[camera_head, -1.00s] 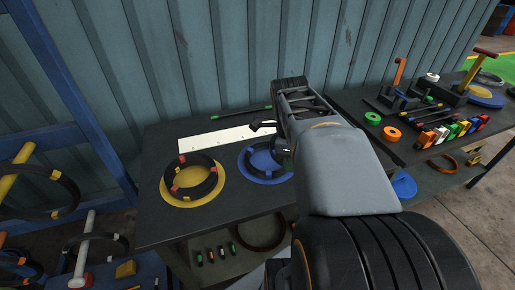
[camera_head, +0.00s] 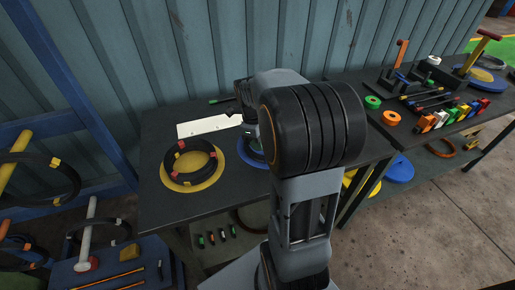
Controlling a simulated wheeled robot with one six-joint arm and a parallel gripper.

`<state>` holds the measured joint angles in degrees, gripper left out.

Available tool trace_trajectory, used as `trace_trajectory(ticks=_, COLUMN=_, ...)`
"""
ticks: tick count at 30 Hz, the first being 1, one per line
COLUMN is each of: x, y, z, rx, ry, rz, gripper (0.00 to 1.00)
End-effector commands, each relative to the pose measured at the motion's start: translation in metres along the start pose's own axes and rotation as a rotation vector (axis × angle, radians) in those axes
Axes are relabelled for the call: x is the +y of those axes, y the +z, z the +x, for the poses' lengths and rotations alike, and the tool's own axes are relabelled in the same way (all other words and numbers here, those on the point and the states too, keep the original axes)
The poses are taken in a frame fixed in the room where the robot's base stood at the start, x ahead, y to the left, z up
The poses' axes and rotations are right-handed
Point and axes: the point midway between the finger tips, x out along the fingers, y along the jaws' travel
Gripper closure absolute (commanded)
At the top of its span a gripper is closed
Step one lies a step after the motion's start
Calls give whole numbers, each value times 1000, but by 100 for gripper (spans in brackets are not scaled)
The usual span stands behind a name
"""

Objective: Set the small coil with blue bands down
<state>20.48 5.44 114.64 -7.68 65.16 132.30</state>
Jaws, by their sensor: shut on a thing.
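My gripper (camera_head: 248,131) is over the blue disc on the left table, mostly hidden behind my own arm. Its fingertips cannot be made out clearly. It is shut on the small coil with blue bands, which my arm hides almost wholly; I cannot tell whether the coil touches the disc. The left edge of the blue disc (camera_head: 244,154) shows beside my arm.
A yellow disc (camera_head: 166,181) bears a larger black coil (camera_head: 207,165) with red and yellow bands, left of the blue disc. A white strip (camera_head: 203,127) lies behind. The right table holds orange (camera_head: 391,118) and green rolls and several tools.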

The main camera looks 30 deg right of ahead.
Motion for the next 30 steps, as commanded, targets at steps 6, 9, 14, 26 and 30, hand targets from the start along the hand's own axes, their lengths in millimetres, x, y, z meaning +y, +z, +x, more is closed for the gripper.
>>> trace_trajectory(ticks=6, x=-3, y=8, z=6, rx=-1, ry=-3, rz=-1, gripper=100)
trace_trajectory(ticks=9, x=-3, y=9, z=19, rx=0, ry=-2, rz=0, gripper=100)
trace_trajectory(ticks=14, x=-3, y=11, z=35, rx=-1, ry=-2, rz=0, gripper=100)
trace_trajectory(ticks=26, x=-2, y=11, z=38, rx=-1, ry=-1, rz=0, gripper=76)
trace_trajectory(ticks=30, x=-2, y=11, z=37, rx=-1, ry=-1, rz=0, gripper=63)
